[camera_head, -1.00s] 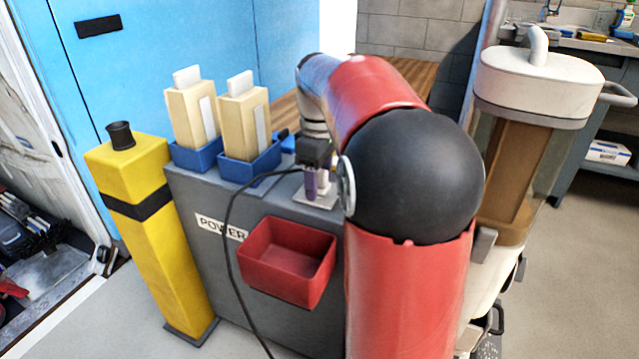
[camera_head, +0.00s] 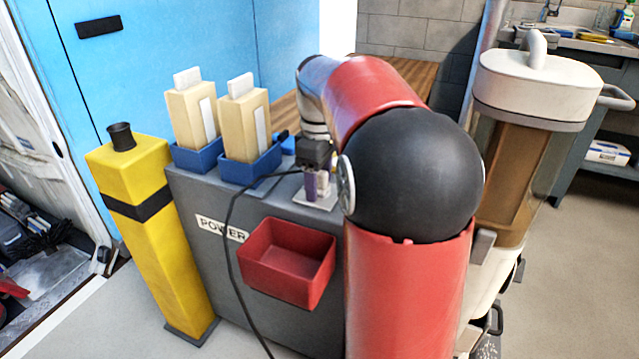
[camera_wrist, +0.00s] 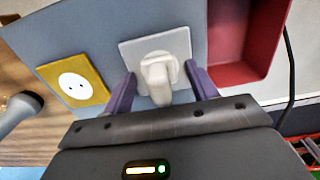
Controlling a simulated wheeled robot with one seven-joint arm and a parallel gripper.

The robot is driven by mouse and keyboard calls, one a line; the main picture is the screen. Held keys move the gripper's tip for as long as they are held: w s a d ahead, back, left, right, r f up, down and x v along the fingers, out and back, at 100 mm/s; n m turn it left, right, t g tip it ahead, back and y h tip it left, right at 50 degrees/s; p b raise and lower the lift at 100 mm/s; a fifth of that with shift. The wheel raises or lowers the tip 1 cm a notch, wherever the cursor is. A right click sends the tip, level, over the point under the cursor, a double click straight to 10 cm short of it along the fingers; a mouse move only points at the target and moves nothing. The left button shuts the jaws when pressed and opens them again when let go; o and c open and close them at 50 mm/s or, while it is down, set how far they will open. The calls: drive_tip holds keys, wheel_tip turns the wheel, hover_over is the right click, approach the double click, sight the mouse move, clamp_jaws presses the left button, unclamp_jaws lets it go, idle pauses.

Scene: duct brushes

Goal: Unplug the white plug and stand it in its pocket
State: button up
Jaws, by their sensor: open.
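The white plug (camera_wrist: 158,80) sits in a white socket plate (camera_wrist: 185,42) on top of the grey POWER cabinet. My gripper (camera_wrist: 162,88) is open, with one purple finger on each side of the plug; whether the fingers touch it I cannot tell. In the head view my gripper (camera_head: 316,188) points down over the white plate (camera_head: 327,206), partly hidden by my arm. A yellow plate with a two-hole socket (camera_wrist: 75,82) lies to the left in the wrist view. I cannot tell which place is the plug's pocket.
A red bin (camera_head: 285,296) hangs on the cabinet front. Blue holders (camera_head: 250,170) with cream blocks stand at the cabinet's back left. A black cable (camera_head: 229,250) runs down the front. A yellow post (camera_head: 150,230) stands to the left, a tall canister (camera_head: 540,85) to the right.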

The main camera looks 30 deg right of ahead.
drive_tip(key=shift+c, duration=0.2)
clamp_jaws()
drive_tip(key=shift+r+p, duration=3.05)
drive_tip(key=shift+p, duration=0.05)
drive_tip(key=shift+r+p, duration=0.3)
drive_tip(key=shift+r, duration=1.15)
